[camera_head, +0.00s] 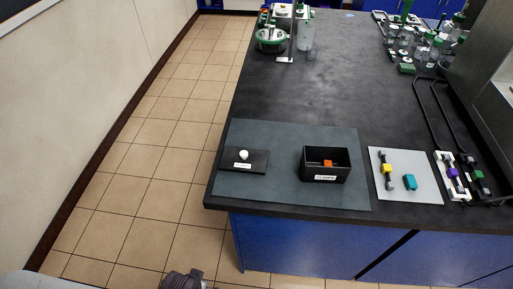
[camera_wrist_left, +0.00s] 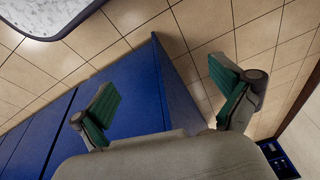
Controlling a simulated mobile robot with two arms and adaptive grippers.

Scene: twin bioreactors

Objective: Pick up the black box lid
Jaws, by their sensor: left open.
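The black box lid (camera_head: 244,161) lies flat on a dark grey mat (camera_head: 283,136) at the near left corner of the bench. It has a white round knob on top and a white label on its front. The open black box (camera_head: 326,178) stands to its right on the same mat, with an orange item inside. My left gripper (camera_wrist_left: 166,105) is open and empty in the left wrist view, with green finger pads spread apart. That view shows floor tiles and blue cabinet fronts, not the lid. In the head view only part of my arm shows at the bottom edge, away from the lid.
A white mat (camera_head: 408,195) with a yellow-marked part and a teal block lies right of the box. Purple and green parts sit farther right beside black rails. Glassware (camera_head: 420,45) stands at the back. The bench's left edge is close to the lid.

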